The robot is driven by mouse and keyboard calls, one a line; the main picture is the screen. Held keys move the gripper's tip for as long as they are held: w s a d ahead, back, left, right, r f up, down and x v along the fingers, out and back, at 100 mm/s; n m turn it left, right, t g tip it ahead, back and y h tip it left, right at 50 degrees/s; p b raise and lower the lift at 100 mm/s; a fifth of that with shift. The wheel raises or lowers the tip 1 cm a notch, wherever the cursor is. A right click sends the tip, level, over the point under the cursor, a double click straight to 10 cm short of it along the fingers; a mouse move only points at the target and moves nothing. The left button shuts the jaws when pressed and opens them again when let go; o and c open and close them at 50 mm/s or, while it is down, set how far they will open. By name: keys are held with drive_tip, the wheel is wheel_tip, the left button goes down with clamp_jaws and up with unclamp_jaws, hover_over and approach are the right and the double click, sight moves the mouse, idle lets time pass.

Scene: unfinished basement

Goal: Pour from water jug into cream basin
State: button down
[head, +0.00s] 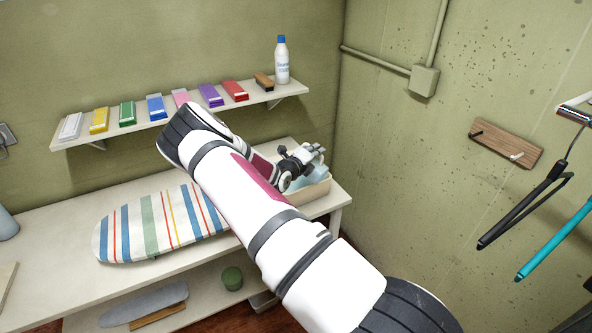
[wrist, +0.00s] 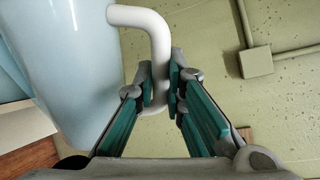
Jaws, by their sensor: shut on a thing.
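The water jug is light blue with a white handle. In the wrist view its body (wrist: 65,60) fills the left side and its handle (wrist: 155,30) runs down between my fingers. My gripper (wrist: 160,88) is shut on that handle. In the head view my gripper (head: 303,158) is over the right end of the table, with a little of the jug (head: 318,157) showing behind it. The cream basin (head: 318,192) stands on the table just below the jug, partly hidden by my arm. The jug's exact tilt and any water are not clear.
The table (head: 60,225) carries a striped ironing board (head: 150,228). A wall shelf (head: 130,127) above holds several coloured boxes, a brush (head: 264,80) and a white bottle (head: 282,62). The right wall has a wooden peg rail (head: 505,143) and hangers (head: 520,210).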

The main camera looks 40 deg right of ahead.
sight(324, 169)
drive_tip(key=s+m, duration=0.2)
drive_tip(key=m, duration=0.1)
drive_tip(key=shift+s+d+f+t, duration=0.15)
drive_tip(key=shift+s+d+t, duration=0.2)
drive_tip(key=shift+t, duration=0.05)
drive_tip(key=s+f+m, duration=0.1)
drive_tip(key=f+m+t, duration=0.1)
drive_tip(key=m, duration=0.1)
drive_tip(key=shift+s+d+m, duration=0.15)
drive_tip(key=shift+s+m, duration=0.15)
drive_tip(key=shift+s, duration=0.05)
drive_tip(key=shift+f+m+h, duration=0.25)
drive_tip(key=shift+m+h, duration=0.05)
drive_tip(key=f+m, duration=0.3)
drive_tip(key=shift+w+f+m+t, duration=0.25)
drive_tip(key=shift+m+t, duration=0.05)
drive_tip(key=shift+r+h, duration=0.15)
drive_tip(key=shift+h, duration=0.15)
drive_tip(key=shift+r, duration=1.35)
